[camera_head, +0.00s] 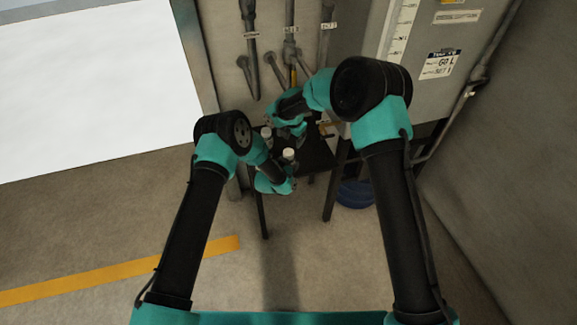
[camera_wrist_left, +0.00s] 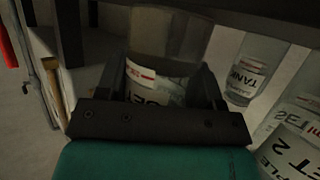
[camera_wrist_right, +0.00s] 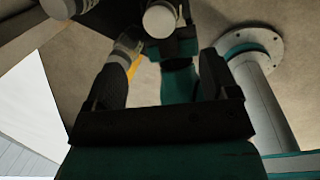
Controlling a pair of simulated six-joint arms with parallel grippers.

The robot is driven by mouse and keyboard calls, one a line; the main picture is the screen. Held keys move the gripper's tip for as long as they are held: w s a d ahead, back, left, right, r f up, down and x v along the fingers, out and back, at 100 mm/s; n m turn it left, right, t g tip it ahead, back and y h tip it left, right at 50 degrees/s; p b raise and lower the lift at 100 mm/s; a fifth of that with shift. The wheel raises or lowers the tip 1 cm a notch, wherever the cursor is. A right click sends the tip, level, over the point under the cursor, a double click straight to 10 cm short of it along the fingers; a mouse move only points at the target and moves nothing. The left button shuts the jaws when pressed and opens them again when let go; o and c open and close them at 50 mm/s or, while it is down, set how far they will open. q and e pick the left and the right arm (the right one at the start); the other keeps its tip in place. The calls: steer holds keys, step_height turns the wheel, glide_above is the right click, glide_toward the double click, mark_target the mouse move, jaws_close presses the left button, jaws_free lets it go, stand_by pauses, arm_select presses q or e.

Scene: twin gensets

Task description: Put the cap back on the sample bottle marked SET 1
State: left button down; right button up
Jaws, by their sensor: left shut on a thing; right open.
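My left gripper (camera_head: 284,178) is shut on a clear sample bottle (camera_wrist_left: 165,35). Its label reads "SET" in the left wrist view, with the rest hidden by the jaws (camera_wrist_left: 170,88). In the head view a pale round top (camera_head: 289,153) shows at this gripper. In the right wrist view a white round top (camera_wrist_right: 160,20) shows close to my left gripper; I cannot tell whether it is a cap or a bare bottle top. My right gripper (camera_head: 298,127) is open above the stand, with nothing visible between its fingers (camera_wrist_right: 160,85). A loose cap cannot be made out.
A bottle marked TANK (camera_wrist_left: 246,72) and one marked SET 2 (camera_wrist_left: 292,152) stand beside the held bottle. Another white top (camera_head: 266,131) is near the wall. The dark stand (camera_head: 318,156) sits below pipes (camera_head: 290,45) and a grey tank (camera_head: 440,95).

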mark_target(289, 152)
steer(key=f, duration=0.3)
steer(key=w+f, duration=0.1)
steer(key=f, duration=0.5)
steer(key=shift+w+a+f, duration=0.25)
steer(key=shift+a, duration=0.05)
steer(key=c, duration=1.1)
steer(key=o, duration=1)
steer(key=shift+c, duration=0.2)
steer(key=shift+r, duration=0.1)
steer(key=shift+r, duration=2.2)
